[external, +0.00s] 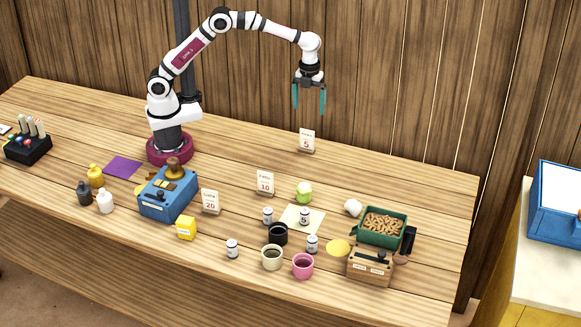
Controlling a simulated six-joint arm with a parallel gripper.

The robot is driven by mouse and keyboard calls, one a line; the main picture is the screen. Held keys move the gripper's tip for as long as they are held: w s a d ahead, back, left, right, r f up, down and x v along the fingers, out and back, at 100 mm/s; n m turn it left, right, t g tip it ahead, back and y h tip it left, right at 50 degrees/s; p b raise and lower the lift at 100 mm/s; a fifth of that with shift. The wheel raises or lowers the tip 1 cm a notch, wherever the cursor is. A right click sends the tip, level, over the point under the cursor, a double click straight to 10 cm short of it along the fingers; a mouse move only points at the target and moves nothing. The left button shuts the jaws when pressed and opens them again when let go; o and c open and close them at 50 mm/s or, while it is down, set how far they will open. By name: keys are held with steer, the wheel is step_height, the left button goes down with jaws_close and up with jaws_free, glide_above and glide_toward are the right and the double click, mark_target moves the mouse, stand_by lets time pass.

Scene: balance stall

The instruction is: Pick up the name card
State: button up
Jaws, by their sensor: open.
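Three small white cards stand upright on the wooden table, each with a short word too small to read and a number. One card (307,140) reads 5 and stands toward the back. Another card (265,183) reads 10, and a third card (210,200) reads 20 beside the blue box. I cannot tell which is the name card. My gripper (309,103) has two teal fingers, points down, and is open and empty. It appears above the card marked 5, apart from it.
A blue box (160,206) with a brass-coloured top stands left of the cards. Several weights, cups (303,265) and a green ball-like object (304,192) stand in front. A green tray (361,237) of brown rings is at right. The back right tabletop is clear.

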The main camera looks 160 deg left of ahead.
mark_target(307, 148)
step_height(307, 148, down, 16)
steer(key=shift+s+d, duration=0.1)
steer(key=shift+d, duration=0.05)
steer(key=c, duration=1.4)
